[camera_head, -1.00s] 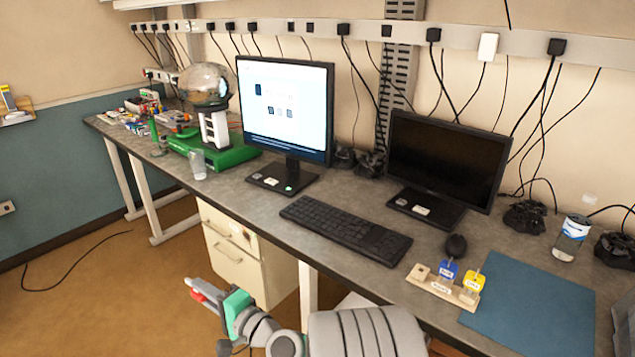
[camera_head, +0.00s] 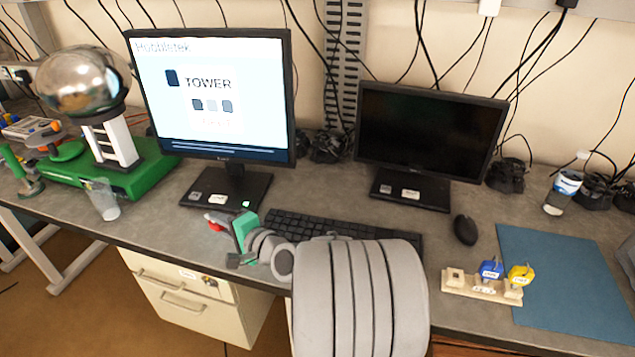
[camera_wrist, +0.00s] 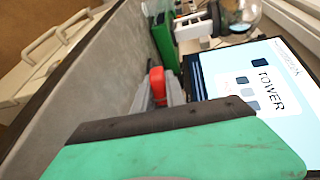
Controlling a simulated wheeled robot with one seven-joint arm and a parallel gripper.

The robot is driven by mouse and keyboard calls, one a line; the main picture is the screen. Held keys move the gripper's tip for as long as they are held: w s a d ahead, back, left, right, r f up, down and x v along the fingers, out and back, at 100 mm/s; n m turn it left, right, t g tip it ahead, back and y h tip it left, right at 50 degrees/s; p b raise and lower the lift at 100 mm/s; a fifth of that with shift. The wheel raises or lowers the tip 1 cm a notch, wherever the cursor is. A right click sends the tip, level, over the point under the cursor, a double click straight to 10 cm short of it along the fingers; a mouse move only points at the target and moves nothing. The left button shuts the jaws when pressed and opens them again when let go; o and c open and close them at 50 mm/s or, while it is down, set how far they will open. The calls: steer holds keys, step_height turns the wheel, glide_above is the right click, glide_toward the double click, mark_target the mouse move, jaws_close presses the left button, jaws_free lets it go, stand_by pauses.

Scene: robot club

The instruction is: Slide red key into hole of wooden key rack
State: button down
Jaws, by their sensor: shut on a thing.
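The red key (camera_head: 214,226) is held between the fingertips of my gripper (camera_head: 222,219). In the wrist view the red key (camera_wrist: 157,84) shows between the grey fingers of my gripper (camera_wrist: 165,92), with its lower part hidden. My gripper is in front of the lit monitor, left of the keyboard. The wooden key rack (camera_head: 461,288) lies near the table's front edge, well to the right of my gripper. A blue key (camera_head: 490,269) and a yellow key (camera_head: 520,274) stand in its middle and right places. Its left block holds no key.
A black keyboard (camera_head: 310,228) lies partly behind my arm. The lit monitor (camera_head: 215,95) stands close beyond my gripper. A mouse (camera_head: 465,230) and a blue mat (camera_head: 565,280) lie near the rack. A clear cup (camera_head: 103,200) stands to the left.

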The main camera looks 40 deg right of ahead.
steer(key=s+d+r+m+g+h+p, duration=0.1)
steer(key=s+d+r+m+g+h, duration=0.15)
steer(key=d, duration=0.85)
steer(key=s+d+r+m+g+h, duration=0.15)
steer(key=d+r, duration=0.25)
steer(key=d, duration=0.8)
steer(key=s+d+r+m+g+h+p, duration=0.1)
steer(key=s+d+r+m+g+h, duration=0.2)
steer(key=s+d, duration=1.2)
steer(key=s+d+f+m+g+y, duration=0.1)
steer(key=s+d+g, duration=0.15)
steer(key=s, duration=0.55)
steer(key=s+d+f+m+g+y, duration=0.1)
steer(key=s+d+g, duration=0.15)
steer(key=s, duration=0.55)
steer(key=s+a+f+m+g+y+b, duration=0.1)
steer(key=s+a+f, duration=0.1)
steer(key=s+a, duration=0.1)
steer(key=s+a+f+m+g, duration=0.1)
steer(key=s+a+f, duration=0.1)
steer(key=s+a, duration=0.1)
steer(key=s+a+f+m+g+y+b, duration=0.1)
steer(key=s+a+f+m, duration=0.1)
steer(key=a, duration=0.3)
steer(key=shift+s+f+g+y+b, duration=0.35)
steer(key=shift+s+f, duration=0.1)
steer(key=shift+s, duration=0.35)
